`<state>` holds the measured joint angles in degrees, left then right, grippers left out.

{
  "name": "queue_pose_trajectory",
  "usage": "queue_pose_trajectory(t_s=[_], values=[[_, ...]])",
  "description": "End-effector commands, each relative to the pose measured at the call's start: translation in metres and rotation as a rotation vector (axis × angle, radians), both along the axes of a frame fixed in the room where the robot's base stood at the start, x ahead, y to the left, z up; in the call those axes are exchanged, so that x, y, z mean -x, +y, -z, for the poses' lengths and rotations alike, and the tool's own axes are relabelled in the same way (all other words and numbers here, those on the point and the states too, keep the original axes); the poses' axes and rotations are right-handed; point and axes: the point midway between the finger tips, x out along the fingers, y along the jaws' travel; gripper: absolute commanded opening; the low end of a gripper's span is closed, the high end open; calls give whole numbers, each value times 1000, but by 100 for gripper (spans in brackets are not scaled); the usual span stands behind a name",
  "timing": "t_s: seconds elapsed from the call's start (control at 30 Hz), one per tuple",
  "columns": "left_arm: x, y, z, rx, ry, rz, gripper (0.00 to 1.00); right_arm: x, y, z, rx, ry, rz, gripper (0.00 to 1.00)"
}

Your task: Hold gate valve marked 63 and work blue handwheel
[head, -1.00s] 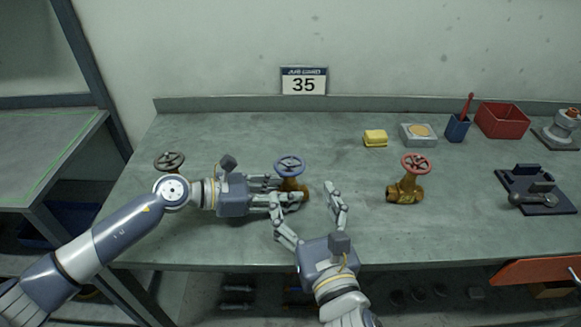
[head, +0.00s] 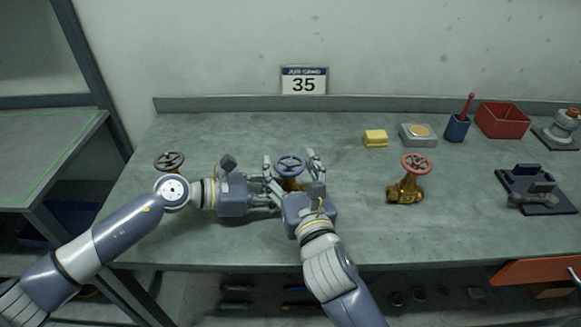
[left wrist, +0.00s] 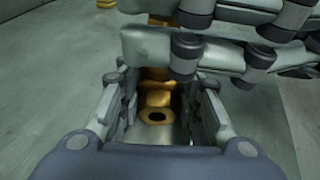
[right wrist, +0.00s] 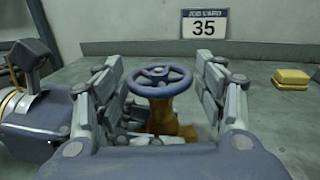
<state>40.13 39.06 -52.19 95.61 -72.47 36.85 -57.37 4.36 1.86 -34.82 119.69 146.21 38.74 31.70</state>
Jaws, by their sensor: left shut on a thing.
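The brass gate valve with a blue handwheel (head: 289,165) stands upright near the bench's middle. My left gripper (head: 278,192) comes from the left and is shut on its brass body (left wrist: 157,98), low down. My right gripper (head: 293,168) reaches in from the front, above the left fingers. Its fingers stand open on either side of the blue handwheel (right wrist: 158,82), with small gaps in the right wrist view. Right-hand finger links cover part of the left wrist view. No 63 can be read on the valve; the job card (head: 303,81) shows 35.
A valve with a red handwheel (head: 407,180) stands to the right, and a dark handwheel (head: 169,161) shows behind my left arm.

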Motion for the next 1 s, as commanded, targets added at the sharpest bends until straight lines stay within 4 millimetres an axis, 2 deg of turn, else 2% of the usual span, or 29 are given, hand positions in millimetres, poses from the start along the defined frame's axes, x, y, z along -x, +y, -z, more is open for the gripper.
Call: queue_pose_trajectory(t_s=[0.03,0.1,0.33,0.7,1.0], values=[[0,0,-1,2,-1,0,18,0,0,0,0,0,0,44],[0,0,-1,2,-1,0,18,0,0,0,0,0,0,29],[0,0,-1,2,-2,0,18,0,1,0,-3,1,13,28],[1,-1,-1,2,-1,2,18,0,2,1,-1,2,131,28],[1,-1,-1,2,-2,3,18,0,1,0,1,1,135,28]])
